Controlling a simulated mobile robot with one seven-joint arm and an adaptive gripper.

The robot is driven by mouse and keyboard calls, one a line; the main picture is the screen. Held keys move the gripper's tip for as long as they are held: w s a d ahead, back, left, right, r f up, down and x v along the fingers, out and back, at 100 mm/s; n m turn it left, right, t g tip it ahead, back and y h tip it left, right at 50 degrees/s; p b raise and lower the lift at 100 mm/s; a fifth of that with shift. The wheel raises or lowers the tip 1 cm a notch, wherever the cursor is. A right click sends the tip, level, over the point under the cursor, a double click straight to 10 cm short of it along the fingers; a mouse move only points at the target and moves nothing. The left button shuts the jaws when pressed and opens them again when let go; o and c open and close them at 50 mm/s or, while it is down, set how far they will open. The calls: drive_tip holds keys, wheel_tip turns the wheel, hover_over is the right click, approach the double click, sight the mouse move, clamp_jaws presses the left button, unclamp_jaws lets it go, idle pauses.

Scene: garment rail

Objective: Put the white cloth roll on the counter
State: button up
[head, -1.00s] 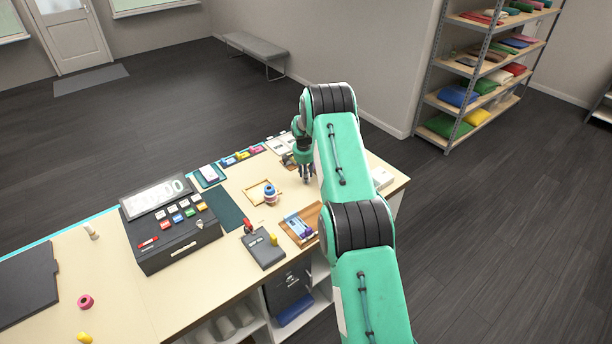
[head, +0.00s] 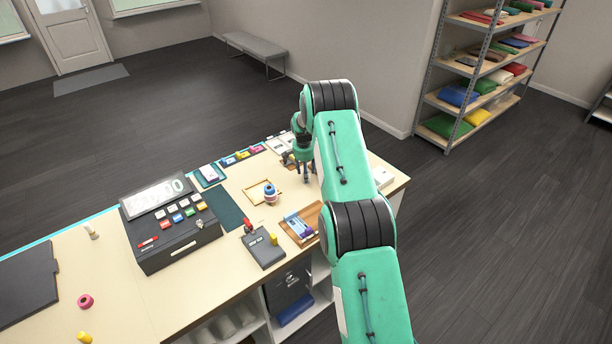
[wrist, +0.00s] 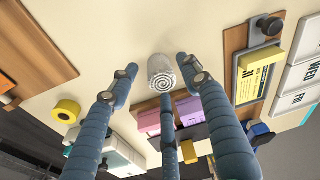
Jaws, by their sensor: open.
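The white cloth roll (wrist: 164,74), with a grey spiral on its end, shows in the wrist view just beyond and between my fingertips. It appears to stand on the cream counter (wrist: 112,32). In the head view I cannot make out the roll; my fingers and arm are in front of that area. My gripper (wrist: 158,69) is open, with blue jointed fingers spread around the roll and no clear grip on it. In the head view my gripper (head: 306,174) is low over the right part of the counter (head: 110,268).
A black cash register (head: 172,235) stands further left. The counter's right end is close to my arm.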

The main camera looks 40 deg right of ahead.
wheel_tip(320, 180, up, 11)
drive_tip(key=a+b, duration=0.1)
drive_tip(key=shift+s+f, duration=0.2)
drive_tip(key=shift+s, duration=0.15)
drive_tip(key=shift+a, duration=0.1)
idle(0.5)
